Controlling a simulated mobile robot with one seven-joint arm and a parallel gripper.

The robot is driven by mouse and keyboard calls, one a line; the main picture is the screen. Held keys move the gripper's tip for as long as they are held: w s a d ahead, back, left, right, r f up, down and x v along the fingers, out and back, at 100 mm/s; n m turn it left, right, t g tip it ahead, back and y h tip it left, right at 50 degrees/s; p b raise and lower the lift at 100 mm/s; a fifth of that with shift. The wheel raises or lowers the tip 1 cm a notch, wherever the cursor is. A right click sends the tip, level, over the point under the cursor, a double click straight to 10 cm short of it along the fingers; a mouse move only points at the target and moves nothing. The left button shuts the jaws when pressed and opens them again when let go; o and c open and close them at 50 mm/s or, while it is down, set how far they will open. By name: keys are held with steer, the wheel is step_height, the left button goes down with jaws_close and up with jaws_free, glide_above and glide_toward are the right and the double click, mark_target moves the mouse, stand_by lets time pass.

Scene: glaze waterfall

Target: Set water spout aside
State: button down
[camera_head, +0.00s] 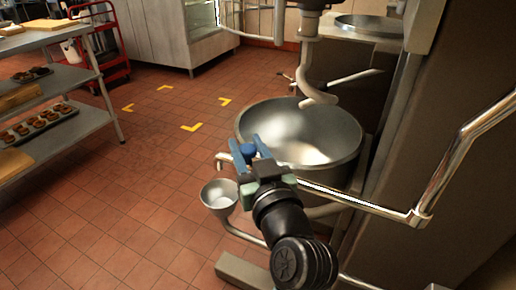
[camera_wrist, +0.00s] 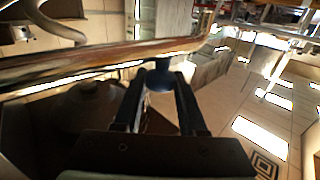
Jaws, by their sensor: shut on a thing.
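The water spout (camera_head: 345,198) is a long silver pipe. It runs from the right wall across the front of a big steel mixing bowl (camera_head: 300,125), and its short bent tip (camera_head: 222,158) is near a small cup. A blue knob (camera_head: 249,150) sits near its tip end. My gripper (camera_head: 249,148) is shut on this knob, with one blue finger on each side. In the wrist view the knob (camera_wrist: 160,79) is between the fingertips, and the pipe (camera_wrist: 100,60) crosses just above them. The fingers hide part of the knob.
A small metal cup (camera_head: 219,194) is on a bent pipe left of my gripper. A mixer hook (camera_head: 316,92) hangs over the bowl. A shelf rack (camera_head: 60,85) with trays stands at the left. The tiled floor between is open, with yellow corner marks (camera_head: 192,127).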

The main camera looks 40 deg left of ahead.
steer(key=shift+s+d, duration=0.15)
steer(key=shift+s, duration=0.05)
steer(key=shift+s+f, duration=0.1)
steer(key=shift+f, duration=0.05)
steer(key=c, duration=0.9)
jaws_free()
steer(key=shift+s, duration=0.1)
steer(key=o, duration=0.4)
steer(key=shift+s, duration=0.1)
steer(key=v, duration=1.2)
steer(key=shift+d, duration=0.5)
